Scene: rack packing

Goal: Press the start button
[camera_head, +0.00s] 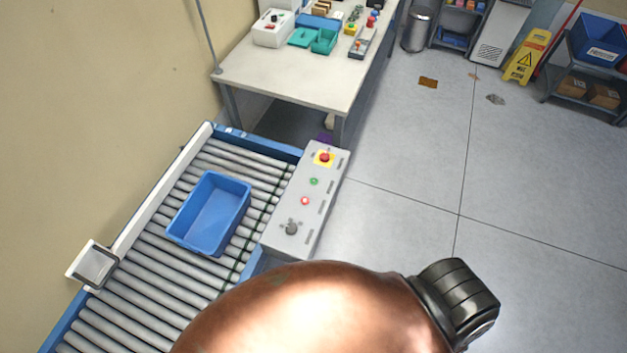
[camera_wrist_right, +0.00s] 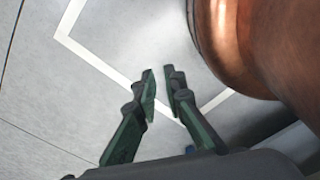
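The control panel (camera_head: 283,240) is a grey box on the right side of the roller conveyor in the head view. The labels are too small to read. My right gripper (camera_wrist_right: 160,88) shows in the right wrist view, above bare floor, with a gap between its fingers and nothing in it. The panel is not in that view. My left gripper is not in view.
A blue bin (camera_head: 210,214) sits on the conveyor rollers (camera_head: 135,290). A table (camera_head: 290,80) with boxes and parts stands behind. A yellow floor sign (camera_head: 525,62) and shelves are at the far right. My copper-coloured arm fills the lower middle.

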